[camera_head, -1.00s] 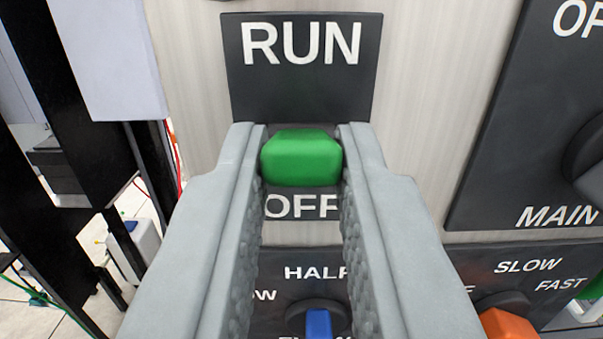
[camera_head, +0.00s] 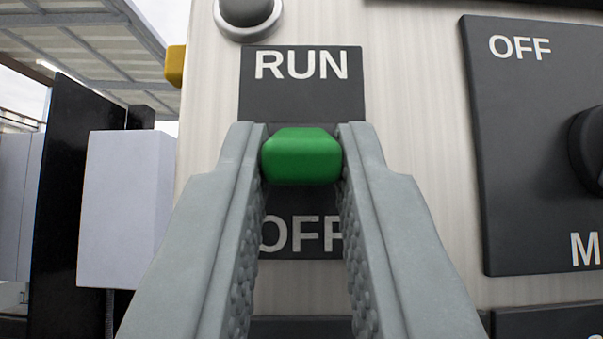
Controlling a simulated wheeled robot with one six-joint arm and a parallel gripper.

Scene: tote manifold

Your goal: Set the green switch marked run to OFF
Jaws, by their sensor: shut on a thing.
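The green switch (camera_head: 301,157) is a rounded green lever tip in front of a dark plate (camera_head: 302,98). The plate reads RUN above the switch and OFF below it. My gripper (camera_head: 301,150) is shut on the green switch, with one grey finger touching each side. The green tip appears between the two words, and the fingers hide parts of the OFF label. The lever's base is hidden behind the green tip, so its exact tilt cannot be told.
A dark plate with a knob (camera_head: 590,150) and an OFF label is at the right. A pale box (camera_head: 125,208) and a black post stand at the left. Another dark plate's edge shows at the bottom right.

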